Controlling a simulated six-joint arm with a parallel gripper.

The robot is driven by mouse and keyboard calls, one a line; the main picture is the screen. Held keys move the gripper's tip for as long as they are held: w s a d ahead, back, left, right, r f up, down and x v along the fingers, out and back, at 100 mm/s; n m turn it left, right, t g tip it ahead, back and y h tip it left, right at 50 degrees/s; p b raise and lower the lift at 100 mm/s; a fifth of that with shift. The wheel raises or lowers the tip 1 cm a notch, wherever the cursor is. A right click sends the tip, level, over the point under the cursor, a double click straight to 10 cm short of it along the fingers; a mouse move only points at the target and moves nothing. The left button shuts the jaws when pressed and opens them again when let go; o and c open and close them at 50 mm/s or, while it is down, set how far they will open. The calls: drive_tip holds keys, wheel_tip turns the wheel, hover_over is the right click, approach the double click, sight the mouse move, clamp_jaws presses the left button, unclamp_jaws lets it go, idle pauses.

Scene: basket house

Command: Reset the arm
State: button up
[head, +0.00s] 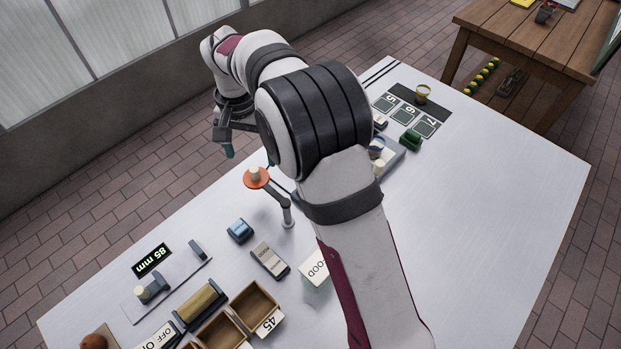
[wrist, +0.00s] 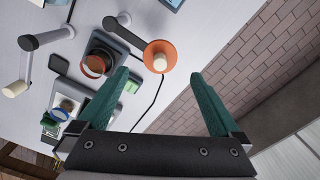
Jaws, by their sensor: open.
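My arm rises from the front of the white table (head: 470,190) and bends toward the far left in the head view. My gripper (head: 228,150) hangs near the table's far edge, partly hidden behind my own arm. In the wrist view my gripper (wrist: 165,92) shows two green fingers spread wide apart. Nothing is between them. An orange disc with a pale knob (wrist: 160,56) lies beyond the fingertips, apart from them. The same orange disc shows on a grey stand in the head view (head: 256,178).
Small wooden bins (head: 222,332), a brass roller (head: 200,304), a blue block (head: 240,230) and an "85 mm" sign (head: 152,260) occupy the left front. Numbered pads (head: 405,117) and a green block (head: 411,139) lie at the back. The table's right side is clear. A wooden bench (head: 540,45) stands behind.

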drive_tip(key=shift+r, duration=0.9)
drive_tip(key=s+d+r+m, duration=0.1)
drive_tip(key=s+d+r, duration=0.5)
drive_tip(key=s+d, duration=0.25)
drive_tip(key=s+d+f+y, duration=0.1)
drive_tip(key=s+d, duration=0.3)
drive_tip(key=s, duration=0.6)
drive_tip(key=s+d+m, duration=0.1)
drive_tip(key=s+d, duration=0.4)
drive_tip(key=s, duration=0.6)
drive_tip(key=shift+s+f+m+y, duration=0.25)
drive_tip(key=shift+f+m+y, duration=0.05)
drive_tip(key=shift+f+y, duration=0.1)
